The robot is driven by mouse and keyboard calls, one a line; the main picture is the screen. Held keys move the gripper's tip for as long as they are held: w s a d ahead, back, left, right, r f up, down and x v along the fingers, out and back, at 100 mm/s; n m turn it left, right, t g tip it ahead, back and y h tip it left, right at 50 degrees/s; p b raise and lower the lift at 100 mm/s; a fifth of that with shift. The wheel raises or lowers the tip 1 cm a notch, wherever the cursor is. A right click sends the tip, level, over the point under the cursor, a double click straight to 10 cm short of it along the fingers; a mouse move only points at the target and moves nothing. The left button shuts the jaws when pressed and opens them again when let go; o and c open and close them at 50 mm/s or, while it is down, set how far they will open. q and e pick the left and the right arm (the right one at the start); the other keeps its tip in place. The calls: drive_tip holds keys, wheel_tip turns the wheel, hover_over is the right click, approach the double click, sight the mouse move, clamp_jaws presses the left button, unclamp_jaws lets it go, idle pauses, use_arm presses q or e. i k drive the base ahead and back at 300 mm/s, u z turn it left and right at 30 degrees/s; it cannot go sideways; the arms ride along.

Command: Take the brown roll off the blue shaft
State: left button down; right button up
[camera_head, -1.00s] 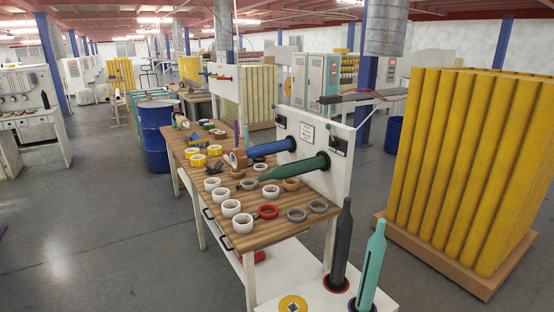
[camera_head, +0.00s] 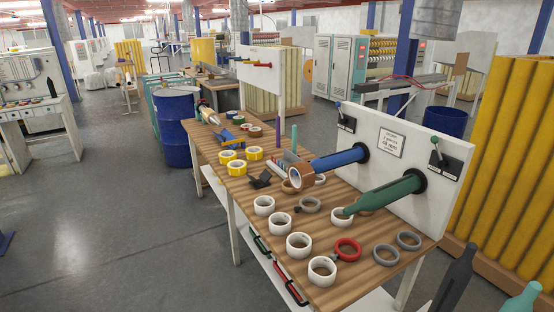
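The blue shaft (camera_head: 340,159) sticks out to the left from the white upright panel (camera_head: 398,155) at the back of the wooden table. The brown roll (camera_head: 297,178) sits around the free left end of the blue shaft, above the tabletop, with its open face toward the left. A green shaft (camera_head: 388,193) stands out from the same panel, nearer and to the right. Neither of my grippers is in view.
The wooden table (camera_head: 310,228) holds several white, grey, yellow and red rolls, such as a red roll (camera_head: 347,249). A blue barrel (camera_head: 176,127) stands behind its left end. Open floor (camera_head: 120,220) lies to the left. Tall yellow rolls (camera_head: 505,170) stand at the right.

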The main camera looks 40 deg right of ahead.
sight(306, 179)
drive_tip(key=i, duration=3.4)
drive_tip(key=z, duration=2.55)
